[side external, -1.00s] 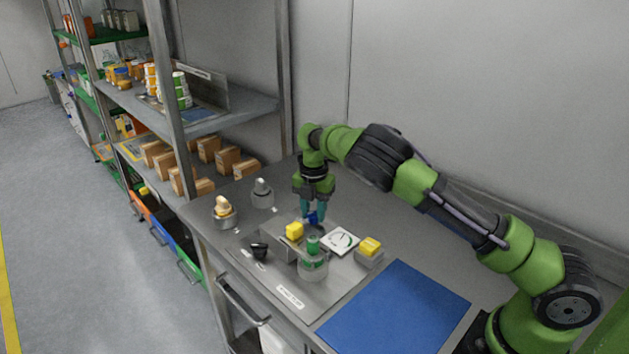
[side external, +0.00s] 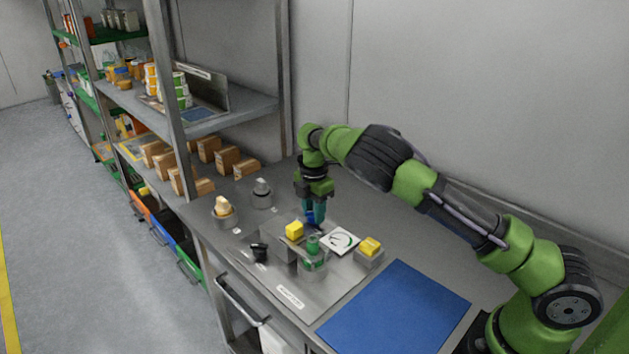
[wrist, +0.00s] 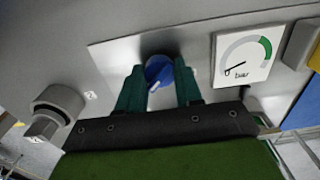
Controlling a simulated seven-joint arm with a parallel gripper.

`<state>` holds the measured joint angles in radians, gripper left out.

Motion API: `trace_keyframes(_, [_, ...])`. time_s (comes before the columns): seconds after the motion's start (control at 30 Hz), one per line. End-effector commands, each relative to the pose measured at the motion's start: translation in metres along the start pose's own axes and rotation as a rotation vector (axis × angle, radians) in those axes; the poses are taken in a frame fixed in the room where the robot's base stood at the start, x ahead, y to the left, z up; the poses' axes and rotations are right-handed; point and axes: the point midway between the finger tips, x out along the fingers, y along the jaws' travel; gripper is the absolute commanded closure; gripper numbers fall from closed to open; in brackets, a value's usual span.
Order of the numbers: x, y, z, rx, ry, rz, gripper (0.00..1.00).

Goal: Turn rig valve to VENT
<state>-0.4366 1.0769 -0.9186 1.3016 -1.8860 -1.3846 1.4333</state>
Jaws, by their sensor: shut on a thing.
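The rig valve's blue knob (wrist: 159,72) sits on the grey metal rig plate (wrist: 112,62), with a small white pointer mark on it. My gripper (wrist: 160,84) is shut on the knob, one teal finger on each side of it. In the side view my gripper (side external: 315,214) points down at the rig, and only a sliver of the blue knob (side external: 311,216) shows behind other parts. A pressure gauge (wrist: 247,60) marked "bar" lies beside the knob, its needle at the lower left of the dial. The valve's position labels cannot be read.
A blue mat (side external: 395,307) lies clear at front right.

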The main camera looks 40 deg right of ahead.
Motion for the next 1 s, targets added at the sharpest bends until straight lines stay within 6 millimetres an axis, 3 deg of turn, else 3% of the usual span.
trace_keyframes(0.23, [0.000, 0.000, -0.001, 0.001, 0.001, -0.001, 0.96])
trace_keyframes(0.27, [0.000, 0.000, -0.001, 0.001, 0.001, -0.001, 0.61])
trace_keyframes(0.4, [0.000, 0.000, -0.001, 0.000, 0.001, -0.001, 0.40])
trace_keyframes(0.77, [-0.005, 0.000, 0.000, 0.000, 0.001, 0.001, 0.40])
trace_keyframes(1.0, [-0.047, 0.001, 0.000, -0.001, 0.002, 0.006, 0.40])
